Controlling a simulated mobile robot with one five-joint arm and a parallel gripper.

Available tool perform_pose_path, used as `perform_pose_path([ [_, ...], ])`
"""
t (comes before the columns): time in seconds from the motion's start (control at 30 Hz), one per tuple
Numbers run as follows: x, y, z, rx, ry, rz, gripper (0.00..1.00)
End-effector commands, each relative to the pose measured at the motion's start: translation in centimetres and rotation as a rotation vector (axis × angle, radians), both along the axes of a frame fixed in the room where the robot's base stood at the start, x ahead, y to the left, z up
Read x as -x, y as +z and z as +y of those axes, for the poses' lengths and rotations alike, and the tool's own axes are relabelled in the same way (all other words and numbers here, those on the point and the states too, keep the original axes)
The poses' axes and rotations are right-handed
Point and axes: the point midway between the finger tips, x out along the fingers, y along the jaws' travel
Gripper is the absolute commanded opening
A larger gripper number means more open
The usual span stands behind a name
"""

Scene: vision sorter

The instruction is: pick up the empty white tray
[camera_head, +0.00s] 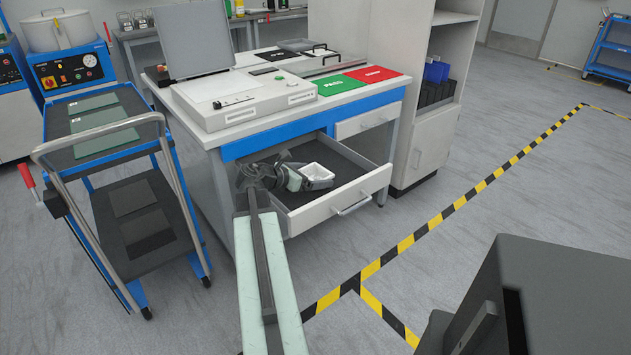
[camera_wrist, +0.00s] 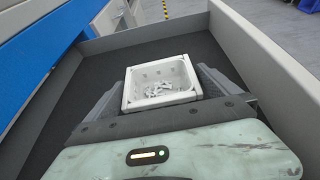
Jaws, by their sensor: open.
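A small white square tray (camera_head: 318,171) sits in the open drawer (camera_head: 345,190) of the blue and white bench. In the wrist view the tray (camera_wrist: 161,69) holds several small grey-white pieces, so it does not look empty. My gripper (camera_head: 303,177) reaches down into the drawer. In the wrist view my gripper (camera_wrist: 160,92) is open, with one dark finger at the left of the tray and one at the right. I cannot tell whether the fingers touch its sides. The tray's near lower part is hidden by the gripper.
The drawer's walls stand close around my gripper, and its dark floor (camera_wrist: 85,75) is otherwise bare. On the bench top are a white device (camera_head: 243,97), a green mat (camera_head: 338,84) and a red mat (camera_head: 373,74). A cart (camera_head: 125,215) stands at the left.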

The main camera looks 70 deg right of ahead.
Motion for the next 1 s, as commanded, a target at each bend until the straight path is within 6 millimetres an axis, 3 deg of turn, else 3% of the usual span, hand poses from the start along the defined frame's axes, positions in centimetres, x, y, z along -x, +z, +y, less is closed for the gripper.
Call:
perform_pose_path([
  [0.2,0.1,-0.1,-0.3,0.0,0.001,0.0,1.0],
  [0.27,0.1,-0.1,-0.3,0.0,0.001,0.0,0.86],
  [0.4,0.1,-0.1,-0.3,0.0,0.001,0.0,0.48],
  [0.73,0.1,0.5,-0.2,0.0,0.002,0.0,0.48],
  [1.0,0.0,5.3,-0.2,0.0,0.002,0.0,0.48],
])
